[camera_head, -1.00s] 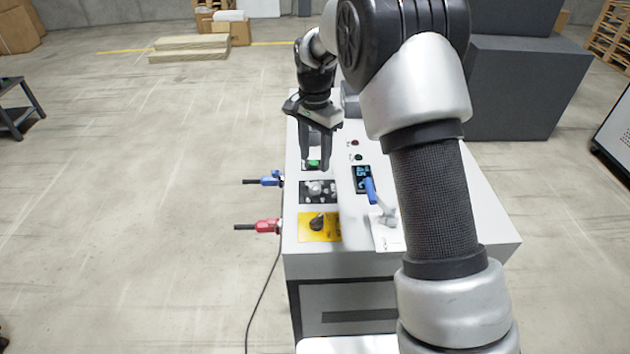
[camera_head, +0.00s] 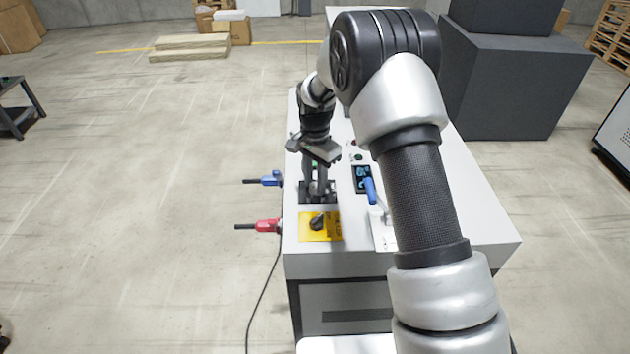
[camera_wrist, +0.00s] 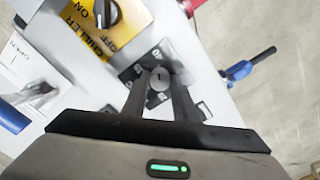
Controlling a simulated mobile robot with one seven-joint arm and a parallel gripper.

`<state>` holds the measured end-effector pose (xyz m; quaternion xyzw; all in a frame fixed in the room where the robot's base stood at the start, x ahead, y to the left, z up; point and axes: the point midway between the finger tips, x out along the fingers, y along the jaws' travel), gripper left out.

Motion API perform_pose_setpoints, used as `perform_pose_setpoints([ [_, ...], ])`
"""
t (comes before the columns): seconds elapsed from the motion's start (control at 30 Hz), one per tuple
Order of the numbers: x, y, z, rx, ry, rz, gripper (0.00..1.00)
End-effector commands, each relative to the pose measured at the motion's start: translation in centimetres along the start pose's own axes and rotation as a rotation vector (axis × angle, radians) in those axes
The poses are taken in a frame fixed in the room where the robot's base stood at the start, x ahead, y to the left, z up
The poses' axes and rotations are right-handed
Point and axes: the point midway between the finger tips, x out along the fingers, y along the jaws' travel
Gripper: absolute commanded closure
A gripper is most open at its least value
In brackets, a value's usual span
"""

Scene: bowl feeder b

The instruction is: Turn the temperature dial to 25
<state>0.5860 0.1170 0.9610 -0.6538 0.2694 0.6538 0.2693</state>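The temperature dial is a round grey knob (camera_wrist: 160,79) on a black plate with white markings (camera_wrist: 130,72) on the machine's white top. In the head view the fingers mostly cover the dial, and its black plate (camera_head: 332,197) shows around them. My gripper (camera_wrist: 163,82) points down at the dial. Its two fingers are apart, one on each side of the knob in the wrist view. I cannot tell whether they touch it. A small display (camera_head: 362,177) with lit blue characters lies right of the dial; its reading is too small to make out.
A yellow chiller plate with a black switch (camera_head: 317,224) lies just in front of the dial. A lever with a blue handle (camera_head: 370,191) stands to the right. Blue (camera_head: 268,180) and red (camera_head: 266,226) handles stick out from the machine's left side.

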Motion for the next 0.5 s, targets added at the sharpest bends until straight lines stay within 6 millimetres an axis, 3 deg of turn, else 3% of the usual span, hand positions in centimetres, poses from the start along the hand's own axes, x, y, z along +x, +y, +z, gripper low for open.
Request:
perform_pose_setpoints([
  [0.03,-0.02,0.0,0.0,0.0,0.0,0.0,0.83],
  [0.13,-0.02,0.0,0.0,0.0,0.0,0.0,0.97],
  [0.5,0.03,-0.01,-0.02,-0.068,0.0,-0.001,0.97],
])
